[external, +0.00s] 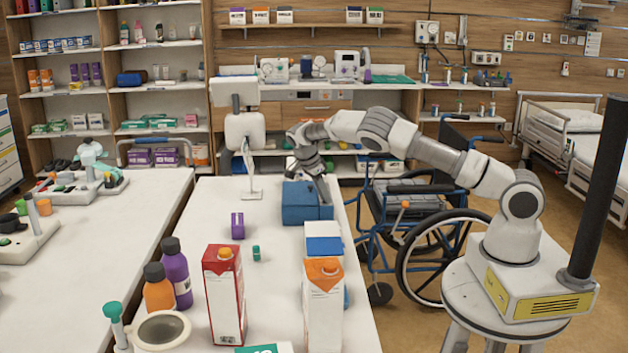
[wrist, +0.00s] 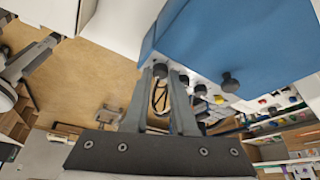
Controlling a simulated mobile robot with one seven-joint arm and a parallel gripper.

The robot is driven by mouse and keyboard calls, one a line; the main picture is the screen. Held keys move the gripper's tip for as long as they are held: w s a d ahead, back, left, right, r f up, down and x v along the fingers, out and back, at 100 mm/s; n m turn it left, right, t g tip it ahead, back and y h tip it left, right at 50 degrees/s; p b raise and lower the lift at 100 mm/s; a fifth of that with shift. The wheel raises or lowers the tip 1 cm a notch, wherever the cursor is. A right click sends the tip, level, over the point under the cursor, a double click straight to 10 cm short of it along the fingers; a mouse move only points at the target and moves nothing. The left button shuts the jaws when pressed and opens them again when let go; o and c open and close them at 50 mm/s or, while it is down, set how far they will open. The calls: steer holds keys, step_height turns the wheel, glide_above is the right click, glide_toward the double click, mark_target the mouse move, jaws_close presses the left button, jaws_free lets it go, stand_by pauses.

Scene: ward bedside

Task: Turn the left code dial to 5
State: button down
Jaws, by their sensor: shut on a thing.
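The blue box (external: 300,203) stands near the far right edge of the white table in the external view. In the wrist view the blue box (wrist: 245,38) fills the upper right, and its pale face carries dark dials. One dark dial (wrist: 230,82) stands free, to the right of my fingers. My gripper (wrist: 168,72) is shut on another dial at the pale face, mostly hidden between the fingertips. In the external view my gripper (external: 322,184) reaches down to the right side of the box. No dial numbers can be read.
A purple box (external: 238,226), a small green vial (external: 256,253), a blue-and-white box (external: 323,240) and two cartons stand nearer on the table. A white stand (external: 250,190) is left of the blue box. A wheelchair (external: 430,225) is beside the table on the right.

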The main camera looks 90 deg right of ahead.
steer(key=m+y, duration=0.1)
steer(key=m, duration=0.3)
steer(key=shift+d+m+y, duration=0.2)
steer(key=shift+m+y, duration=0.1)
steer(key=shift+y, duration=0.1)
steer(key=shift+d+m+y+p, duration=0.15)
steer(key=shift+m+y+p, duration=0.5)
steer(key=shift+m, duration=1.35)
steer(key=shift+f, duration=0.1)
steer(key=c, duration=1)
jaws_free()
steer(key=shift+w, duration=0.1)
steer(key=shift+r, duration=0.2)
